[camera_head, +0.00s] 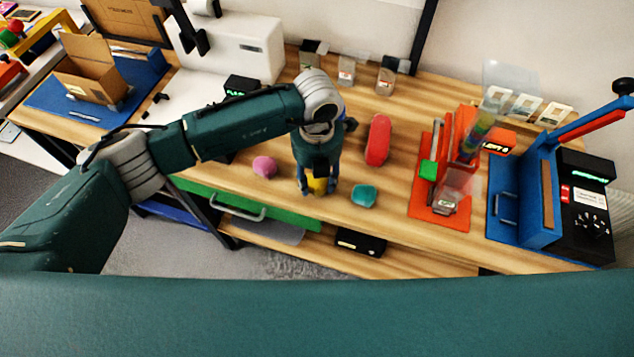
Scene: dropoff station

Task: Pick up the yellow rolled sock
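The yellow rolled sock (317,186) is on the wooden table, mostly hidden under my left gripper. My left gripper (318,189) points down over the sock, with a finger on each side of it. I cannot tell whether the fingers press on the sock or stand a little apart from it. My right gripper is not in view.
A pink rolled item (264,167) lies left of the gripper, a teal one (364,196) right of it, and a long red one (378,139) behind right. A red fixture (425,207) and a blue press (512,216) stand further right. The table's front edge is close.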

